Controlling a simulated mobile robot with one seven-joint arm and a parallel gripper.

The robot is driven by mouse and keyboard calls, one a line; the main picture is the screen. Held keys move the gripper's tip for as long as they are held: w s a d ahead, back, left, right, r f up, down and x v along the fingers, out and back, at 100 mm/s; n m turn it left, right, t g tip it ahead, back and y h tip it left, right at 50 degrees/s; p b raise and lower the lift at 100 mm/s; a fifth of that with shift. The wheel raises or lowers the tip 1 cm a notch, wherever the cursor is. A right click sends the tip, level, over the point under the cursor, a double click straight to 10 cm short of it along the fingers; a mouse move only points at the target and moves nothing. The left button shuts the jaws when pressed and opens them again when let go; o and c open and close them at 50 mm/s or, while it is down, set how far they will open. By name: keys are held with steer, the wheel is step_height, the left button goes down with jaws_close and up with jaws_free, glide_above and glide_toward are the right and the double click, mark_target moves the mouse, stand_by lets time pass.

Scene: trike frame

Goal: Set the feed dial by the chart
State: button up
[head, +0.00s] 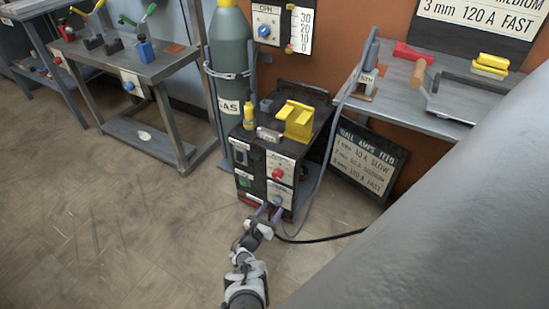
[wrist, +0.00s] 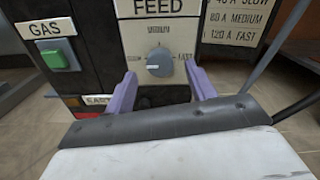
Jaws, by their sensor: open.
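The grey feed dial (wrist: 158,62) sits on the white FEED plate of the welder (head: 262,165). Its white pointer mark points left; MEDIUM is printed above and FAST at right, and the left label is not readable. The dial also shows small in the head view (head: 277,201). My gripper (wrist: 160,76) is open, its purple fingers on either side of the dial, without a clear grip; contact cannot be told. The chart (head: 365,162) leans right of the welder, with rows for 1 mm SLOW, 2 mm MEDIUM and 3 mm FAST.
A red knob (head: 278,173) is above the feed dial. A green GAS button (wrist: 55,55) is at left. A gas cylinder (head: 231,60) stands behind the welder. A cable (head: 318,238) runs along the floor at right. The floor at left is open.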

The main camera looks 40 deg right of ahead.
mark_target(276, 203)
steer(key=shift+b+x, duration=0.75)
steer(key=shift+x, duration=1.2)
steer(key=shift+c, duration=0.5)
steer(key=c, duration=0.9)
